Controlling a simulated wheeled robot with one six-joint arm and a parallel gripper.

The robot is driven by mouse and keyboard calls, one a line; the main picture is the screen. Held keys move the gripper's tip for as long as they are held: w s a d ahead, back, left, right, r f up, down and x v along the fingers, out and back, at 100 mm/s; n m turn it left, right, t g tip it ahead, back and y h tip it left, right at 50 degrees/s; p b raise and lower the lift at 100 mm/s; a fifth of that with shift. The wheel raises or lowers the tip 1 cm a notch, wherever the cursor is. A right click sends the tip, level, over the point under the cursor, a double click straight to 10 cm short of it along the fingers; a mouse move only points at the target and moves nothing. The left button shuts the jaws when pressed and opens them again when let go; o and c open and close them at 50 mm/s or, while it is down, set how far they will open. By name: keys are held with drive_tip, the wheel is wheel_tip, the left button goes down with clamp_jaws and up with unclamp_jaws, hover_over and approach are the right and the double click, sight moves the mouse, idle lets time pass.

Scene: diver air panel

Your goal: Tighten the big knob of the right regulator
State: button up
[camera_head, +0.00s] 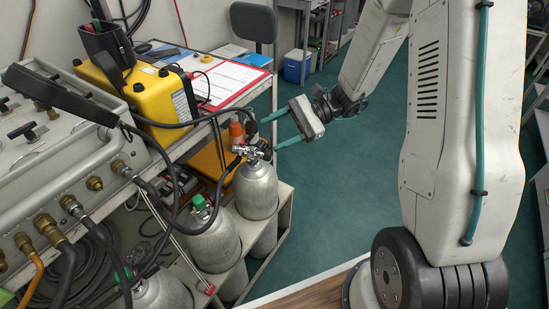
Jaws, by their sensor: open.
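The regulator at the right (251,151) is a silvery metal fitting on top of the rightmost upright grey cylinder (257,190). Black hose runs near it, and a dark part shows at its right side. I cannot clearly make out its big knob at this size. My gripper (268,135) is just right of and slightly above the regulator, pointing left. Its two teal fingers are spread apart with nothing seen between them. I cannot tell whether a fingertip touches the regulator.
More cylinders stand in the rack, one with a green top (199,202). A grey valve panel (60,150) with hoses fills the left. A yellow case (150,98) and red clipboard (228,82) lie on the bench behind. Green floor (345,190) is clear.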

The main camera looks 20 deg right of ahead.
drive_tip(key=w+d+f+m+t+y, duration=0.1)
drive_tip(key=w+d+f+m+t, duration=0.15)
drive_tip(key=f, duration=0.35)
drive_tip(key=w+d+f+m+t, duration=0.2)
drive_tip(key=w+f+m+t, duration=0.1)
drive_tip(key=f+m+t, duration=0.15)
drive_tip(key=m+t+h, duration=0.2)
drive_tip(key=m+t, duration=0.3)
drive_tip(key=m, duration=0.1)
approach(271, 157)
drive_tip(key=x, duration=0.8)
drive_tip(key=shift+w+a, duration=0.2)
drive_tip(key=shift+w, duration=0.15)
drive_tip(key=c, duration=1)
